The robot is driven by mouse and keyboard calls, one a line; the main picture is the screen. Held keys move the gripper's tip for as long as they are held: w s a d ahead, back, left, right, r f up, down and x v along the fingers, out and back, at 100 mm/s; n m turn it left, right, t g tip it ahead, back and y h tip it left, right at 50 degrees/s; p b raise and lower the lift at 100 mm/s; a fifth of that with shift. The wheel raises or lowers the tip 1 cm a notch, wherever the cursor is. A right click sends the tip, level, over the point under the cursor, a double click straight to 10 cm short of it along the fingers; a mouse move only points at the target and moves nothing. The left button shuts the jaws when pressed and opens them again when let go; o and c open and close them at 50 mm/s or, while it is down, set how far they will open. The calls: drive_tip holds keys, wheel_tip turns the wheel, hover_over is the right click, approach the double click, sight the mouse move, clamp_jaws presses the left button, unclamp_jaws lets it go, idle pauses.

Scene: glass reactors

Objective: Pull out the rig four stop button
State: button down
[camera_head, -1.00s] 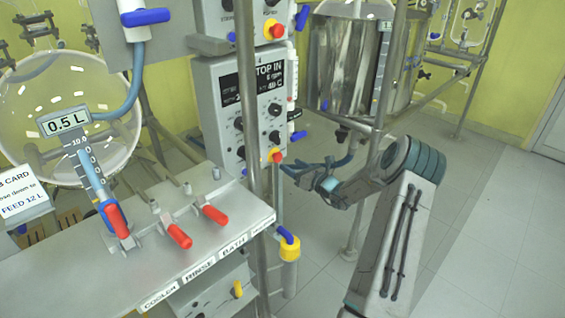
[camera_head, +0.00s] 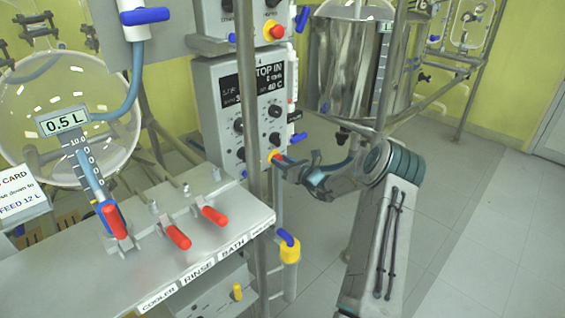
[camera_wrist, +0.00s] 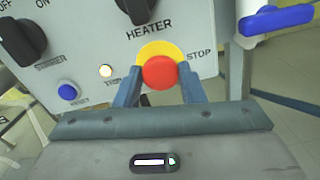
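The red stop button (camera_wrist: 160,73) sits on a yellow backing (camera_wrist: 153,49) beside the label STOP, under the HEATER knob. In the head view the red button (camera_head: 275,156) is at the lower right of the rig four control box (camera_head: 223,122), partly hidden by my gripper. My gripper (camera_wrist: 160,78) faces the panel, with one finger on each side of the button. A small gap seems to show between each finger and the red cap, so I see it as open around the button. My gripper also shows in the head view (camera_head: 283,168).
A blue button (camera_wrist: 68,90) and a lit lamp (camera_wrist: 106,71) are left of the stop button. A blue-handled valve (camera_wrist: 275,19) is at the right. A metal post (camera_head: 248,110) stands before the box. The bench (camera_head: 120,275) with red-handled valves is at the left.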

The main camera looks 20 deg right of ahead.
drive_tip(key=shift+s+d+p, duration=0.2)
drive_tip(key=shift+s+p, duration=0.1)
drive_tip(key=shift+s, duration=0.2)
drive_tip(key=shift+f, duration=0.1)
drive_tip(key=c, duration=0.9)
unclamp_jaws()
drive_tip(key=shift+s, duration=0.1)
drive_tip(key=p+v, duration=0.1)
drive_tip(key=v, duration=1.2)
drive_tip(key=shift+s+d+p, duration=0.15)
drive_tip(key=shift+s+p, duration=0.2)
drive_tip(key=shift+p, duration=0.05)
